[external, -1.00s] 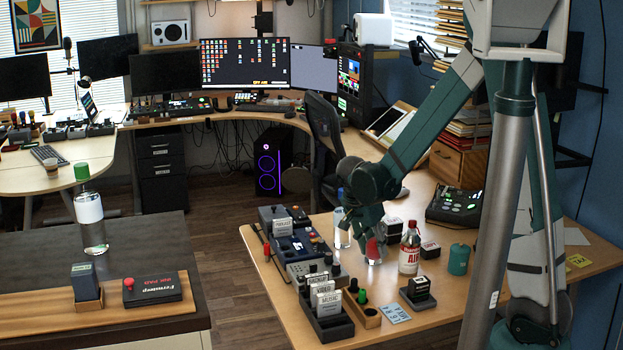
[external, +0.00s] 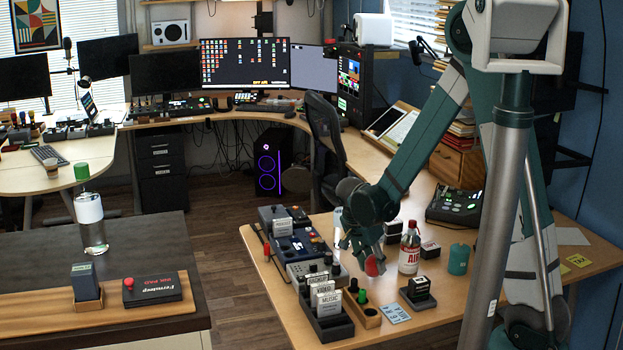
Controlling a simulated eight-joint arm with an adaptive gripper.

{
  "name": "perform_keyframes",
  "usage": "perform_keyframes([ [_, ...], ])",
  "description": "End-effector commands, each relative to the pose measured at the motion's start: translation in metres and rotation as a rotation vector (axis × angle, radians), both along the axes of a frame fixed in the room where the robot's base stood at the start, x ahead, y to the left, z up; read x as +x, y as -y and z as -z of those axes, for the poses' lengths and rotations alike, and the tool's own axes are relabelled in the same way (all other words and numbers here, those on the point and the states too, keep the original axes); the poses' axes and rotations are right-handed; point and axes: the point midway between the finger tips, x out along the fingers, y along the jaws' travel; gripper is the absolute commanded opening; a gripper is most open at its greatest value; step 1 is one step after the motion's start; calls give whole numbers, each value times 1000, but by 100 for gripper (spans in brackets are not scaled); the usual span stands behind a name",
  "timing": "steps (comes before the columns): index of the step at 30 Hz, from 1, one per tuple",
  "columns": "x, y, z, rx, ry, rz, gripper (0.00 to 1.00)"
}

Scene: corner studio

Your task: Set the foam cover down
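A small rounded red piece, which looks like the foam cover (external: 374,267), is at the fingertips of my gripper (external: 370,262). The gripper points down over the middle of the near wooden desk, and its fingers appear closed on the red piece. The piece looks tilted, with its red face toward the camera. It is low, close to the desk top; I cannot tell whether it touches the surface. The gripper hides part of it and what lies just behind.
A white AIR bottle with a red label (external: 409,250) stands close to the right. A clear bottle (external: 337,218) is partly hidden behind my gripper. A card rack (external: 327,325), a wooden tray (external: 368,317) and a control box (external: 305,268) crowd the left. A teal cylinder (external: 458,260) stands farther right.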

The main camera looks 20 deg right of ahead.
Motion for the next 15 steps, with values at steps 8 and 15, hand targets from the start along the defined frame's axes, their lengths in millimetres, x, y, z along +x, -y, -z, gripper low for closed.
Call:
perform_keyframes([
  [8,0,0,28,0,0,0,26],
  [15,0,0,32,0,0,0,26],
])
